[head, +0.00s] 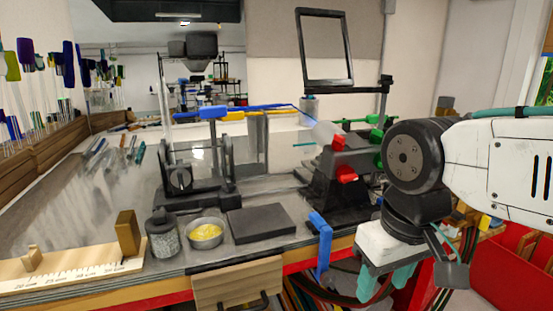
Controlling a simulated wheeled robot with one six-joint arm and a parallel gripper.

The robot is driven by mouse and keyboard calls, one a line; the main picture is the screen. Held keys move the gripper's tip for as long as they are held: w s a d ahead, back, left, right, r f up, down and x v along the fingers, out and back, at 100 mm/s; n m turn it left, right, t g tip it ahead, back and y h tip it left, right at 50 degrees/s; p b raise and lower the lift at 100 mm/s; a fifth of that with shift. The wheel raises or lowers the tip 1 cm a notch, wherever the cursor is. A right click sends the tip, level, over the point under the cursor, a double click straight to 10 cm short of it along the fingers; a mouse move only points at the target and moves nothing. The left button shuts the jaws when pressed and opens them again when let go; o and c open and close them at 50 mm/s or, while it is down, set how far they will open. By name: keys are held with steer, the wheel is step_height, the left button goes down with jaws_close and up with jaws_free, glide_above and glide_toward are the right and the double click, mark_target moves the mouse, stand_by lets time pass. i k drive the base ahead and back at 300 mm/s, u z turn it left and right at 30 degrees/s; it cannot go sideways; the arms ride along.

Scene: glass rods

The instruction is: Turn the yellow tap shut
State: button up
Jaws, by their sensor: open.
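My gripper (385,287) hangs at the lower right, pointing down. Its two teal fingers are apart with nothing seen between them. A small yellow piece (486,222) shows at the right, just behind my arm; it is too small and too partly hidden to tell whether it is the yellow tap or how it is turned. My gripper is to its left and nearer the camera, not touching it. Red knobs (339,143) and green knobs (376,134) sit on the black burner stand (333,188) at the centre right.
A black lathe-like fixture (180,180) stands on the metal bench, with a blue clamp (320,243) on the front edge. A jar (162,235), a bowl of yellow bits (206,233) and a dark slab (261,223) are at the front. Glass rods stand at the left.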

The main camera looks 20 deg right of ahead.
mark_target(482, 221)
steer(key=z, duration=2.4)
steer(key=k, duration=0.65)
steer(key=u, duration=1.15)
steer(key=i, duration=0.5)
